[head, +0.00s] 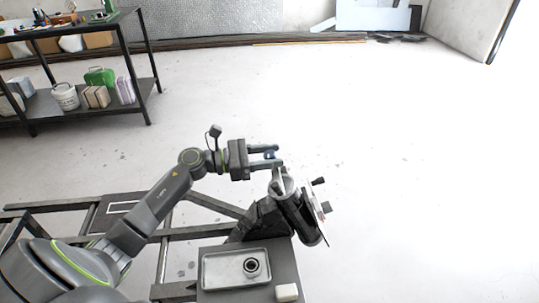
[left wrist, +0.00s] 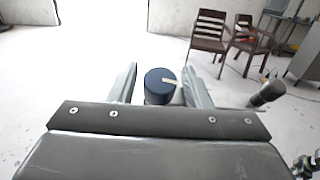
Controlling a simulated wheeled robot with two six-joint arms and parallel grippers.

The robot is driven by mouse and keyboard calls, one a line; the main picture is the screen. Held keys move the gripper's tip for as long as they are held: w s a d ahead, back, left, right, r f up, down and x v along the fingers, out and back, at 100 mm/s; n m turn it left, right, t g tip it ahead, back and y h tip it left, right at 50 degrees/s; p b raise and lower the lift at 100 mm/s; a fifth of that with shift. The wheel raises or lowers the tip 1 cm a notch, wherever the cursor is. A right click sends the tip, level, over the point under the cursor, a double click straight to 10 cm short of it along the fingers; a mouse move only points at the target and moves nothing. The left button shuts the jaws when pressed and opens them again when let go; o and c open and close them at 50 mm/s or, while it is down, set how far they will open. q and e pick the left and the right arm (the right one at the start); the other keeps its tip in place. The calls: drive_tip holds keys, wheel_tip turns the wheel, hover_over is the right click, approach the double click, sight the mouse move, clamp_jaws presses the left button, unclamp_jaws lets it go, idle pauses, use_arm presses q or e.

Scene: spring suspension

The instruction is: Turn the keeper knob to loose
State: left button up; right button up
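The keeper knob is a dark blue round cap with a pale pointer strip toward its right side, seen in the left wrist view (left wrist: 159,87). A small bit of blue shows in the head view (head: 270,155). My left gripper (head: 268,158) is open around the knob. In the left wrist view its two fingers (left wrist: 160,92) stand on either side, with a narrow gap visible at each side. The knob sits at the upper end of the tilted suspension unit (head: 297,208). The loose mark is not readable. My right gripper is not in view.
A grey tray (head: 217,267) holding a dark ring (head: 251,267) lies on the bench below the unit, with a pale block (head: 287,292) beside it. A dark handle (head: 318,181) sticks out at the unit's right. A shelf rack (head: 148,80) stands back left; the floor right is clear.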

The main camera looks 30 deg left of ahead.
use_arm(q)
drive_tip(key=c, duration=0.8)
drive_tip(key=shift+o, duration=0.2)
drive_tip(key=shift+r+n+t+y+p, duration=0.15)
drive_tip(key=shift+n+t+y+p, duration=0.3)
drive_tip(key=shift+p, duration=0.3)
drive_tip(key=n+t+y+p, duration=0.1)
drive_tip(key=n+y+p, duration=0.2)
drive_tip(key=p, duration=0.2)
drive_tip(key=n+t+y+p, duration=0.2)
drive_tip(key=n+y+p, duration=0.1)
drive_tip(key=p, duration=0.2)
drive_tip(key=n+t+y+p, duration=0.1)
drive_tip(key=n+y+p, duration=0.2)
drive_tip(key=p, duration=0.2)
drive_tip(key=shift+r+n+t, duration=0.15)
drive_tip(key=shift+n+t, duration=0.1)
drive_tip(key=shift+f+n+y+p, duration=0.25)
drive_tip(key=shift+n+y+p, duration=0.45)
drive_tip(key=shift+p, duration=0.4)
drive_tip(key=o, duration=1)
drive_tip(key=shift+c, duration=0.2)
